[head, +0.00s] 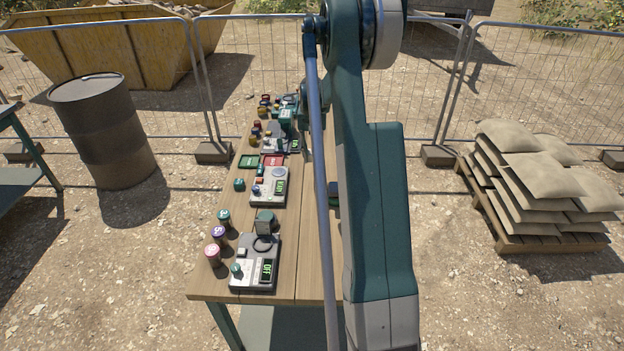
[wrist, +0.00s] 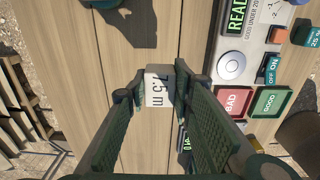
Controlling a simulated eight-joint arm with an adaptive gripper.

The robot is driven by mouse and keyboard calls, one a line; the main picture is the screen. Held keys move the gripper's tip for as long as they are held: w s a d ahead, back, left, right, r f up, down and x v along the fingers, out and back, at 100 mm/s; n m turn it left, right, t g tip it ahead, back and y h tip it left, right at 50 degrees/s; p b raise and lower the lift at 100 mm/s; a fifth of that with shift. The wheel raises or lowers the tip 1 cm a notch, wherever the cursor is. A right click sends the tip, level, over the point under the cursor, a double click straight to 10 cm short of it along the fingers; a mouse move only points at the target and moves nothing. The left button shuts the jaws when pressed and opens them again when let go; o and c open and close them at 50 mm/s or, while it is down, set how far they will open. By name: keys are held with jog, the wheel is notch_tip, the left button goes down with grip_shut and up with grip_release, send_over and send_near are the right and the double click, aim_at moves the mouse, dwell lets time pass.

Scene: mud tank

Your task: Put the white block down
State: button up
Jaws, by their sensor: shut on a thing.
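In the wrist view my gripper (wrist: 156,91) is shut on the white block (wrist: 155,92), with a finger on each side of it. Its pale face carries dark printing that reads about "7.5 m". Wooden tabletop (wrist: 105,135) lies under it, and I cannot tell whether the block touches the wood. The red BAD tray (wrist: 233,101) and the green GOOD tray (wrist: 270,102) are to its right. In the head view my arm covers the block and the fingers; the green tray (head: 249,161) and red tray (head: 272,160) show left of the arm.
Along the bench (head: 305,275) in the head view are a near OFF instrument (head: 254,262), a middle one (head: 268,188) and several capped jars (head: 219,234). Bare wood lies left of the block in the wrist view.

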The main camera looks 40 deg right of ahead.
jog(key=shift+f, duration=0.1)
send_over(312, 178)
jog(key=shift+s+f, duration=0.1)
jog(key=shift+f, duration=2.95)
jog(key=shift+f, duration=1.85)
jog(key=shift+a+f+b, duration=0.1)
jog(key=shift+f+b, duration=0.05)
jog(key=shift+b, duration=0.2)
jog(key=o, duration=0.9)
jog(key=shift+c, duration=0.2)
